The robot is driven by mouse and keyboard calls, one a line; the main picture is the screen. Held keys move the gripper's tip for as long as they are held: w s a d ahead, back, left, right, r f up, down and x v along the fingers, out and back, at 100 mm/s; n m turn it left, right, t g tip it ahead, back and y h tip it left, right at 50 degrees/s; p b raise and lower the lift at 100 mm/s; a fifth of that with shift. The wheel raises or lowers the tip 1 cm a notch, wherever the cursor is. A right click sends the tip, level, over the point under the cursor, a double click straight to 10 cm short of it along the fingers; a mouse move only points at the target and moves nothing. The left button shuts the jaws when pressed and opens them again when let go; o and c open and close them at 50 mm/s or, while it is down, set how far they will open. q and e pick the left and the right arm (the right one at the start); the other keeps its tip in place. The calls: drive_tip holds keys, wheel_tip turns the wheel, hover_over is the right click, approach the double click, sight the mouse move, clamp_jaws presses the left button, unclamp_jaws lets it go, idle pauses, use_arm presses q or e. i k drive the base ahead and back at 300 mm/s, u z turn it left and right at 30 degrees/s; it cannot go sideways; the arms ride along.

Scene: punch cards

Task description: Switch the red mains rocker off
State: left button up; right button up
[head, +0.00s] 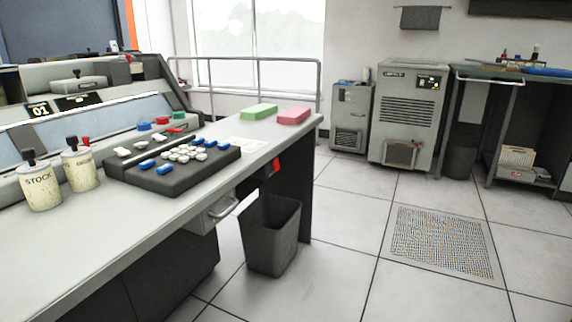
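A red part (275,164) sits on a dark fitting just under the front edge of the desk, above the waste bin. It looks like the red mains rocker, but it is too small to tell which way it is tipped. A red round button (162,120) and a small red lever are also on the console. Neither of my grippers is in view.
The grey desk (105,240) carries a black keyboard (178,178), two tins (40,188) (80,169), and green (259,111) and pink (293,116) card stacks. A dark waste bin (272,236) stands below. The tiled floor (340,260) to the right is clear.

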sight(275, 164)
drive_tip(key=z, duration=0.5)
drive_tip(key=i, duration=1.55)
drive_tip(key=u, duration=0.7)
